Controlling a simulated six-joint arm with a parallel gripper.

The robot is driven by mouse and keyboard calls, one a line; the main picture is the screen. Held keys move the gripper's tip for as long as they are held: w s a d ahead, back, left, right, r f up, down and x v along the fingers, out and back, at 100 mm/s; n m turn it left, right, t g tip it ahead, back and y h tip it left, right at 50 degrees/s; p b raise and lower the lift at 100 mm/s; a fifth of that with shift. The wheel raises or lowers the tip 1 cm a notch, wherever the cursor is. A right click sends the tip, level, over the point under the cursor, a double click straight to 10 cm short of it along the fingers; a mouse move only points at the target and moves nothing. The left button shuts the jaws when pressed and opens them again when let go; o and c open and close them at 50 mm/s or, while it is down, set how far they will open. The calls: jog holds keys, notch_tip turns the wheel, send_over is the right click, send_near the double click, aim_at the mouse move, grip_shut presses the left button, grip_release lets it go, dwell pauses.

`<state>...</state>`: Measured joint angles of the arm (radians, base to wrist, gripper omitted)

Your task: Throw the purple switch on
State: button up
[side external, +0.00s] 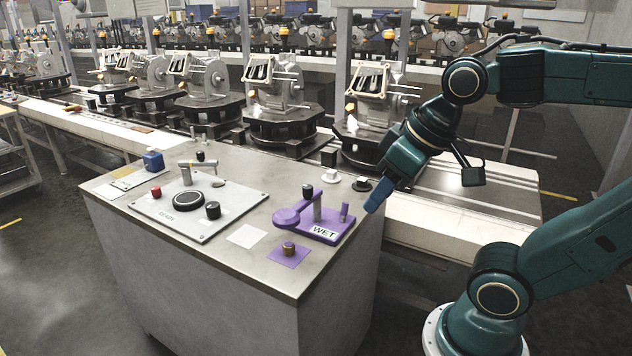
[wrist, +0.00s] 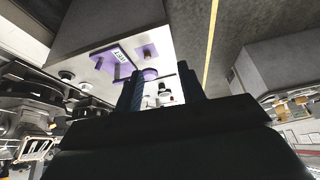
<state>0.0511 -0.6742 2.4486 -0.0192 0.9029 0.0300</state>
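The purple switch (side external: 330,230) is a purple plate with a "WET" label on the bench top. A purple lever with a round disc end (side external: 286,217) lies toward the left, beside an upright post with a black knob (side external: 307,191). The switch also shows upper left in the wrist view (wrist: 106,62). My gripper (side external: 373,197) is right of the switch, above the bench's right edge, pointing down and left, apart from it. In the wrist view its two fingers (wrist: 162,80) are spread, with bench items visible beyond the gap.
A purple square with a brass button (side external: 288,249) lies in front of the switch. A grey panel (side external: 225,205) with knobs and a lever is to the left, with a blue block (side external: 153,161) behind. Small white and black pieces (side external: 331,180) sit behind the switch. A conveyor with engines runs behind.

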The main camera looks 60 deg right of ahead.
jog(key=w+d+m+g, duration=0.1)
jog(key=w+d+m, duration=0.2)
jog(key=w+d, duration=0.3)
jog(key=m+g+y, duration=0.1)
jog(key=m+g, duration=0.2)
jog(key=m, duration=0.5)
send_over(345, 207)
jog(key=s+d, duration=0.2)
notch_tip(345, 207, down, 11)
jog(key=shift+w+r, duration=0.1)
jog(key=shift+r, duration=0.05)
jog(key=f, duration=0.4)
jog(key=w+a+f, duration=0.1)
jog(key=f, duration=0.4)
jog(key=w+f, duration=0.1)
jog(key=f, duration=0.3)
jog(key=shift+w+a+f, duration=0.1)
jog(key=shift+a+f, duration=0.05)
jog(key=shift+f, duration=0.15)
grip_shut()
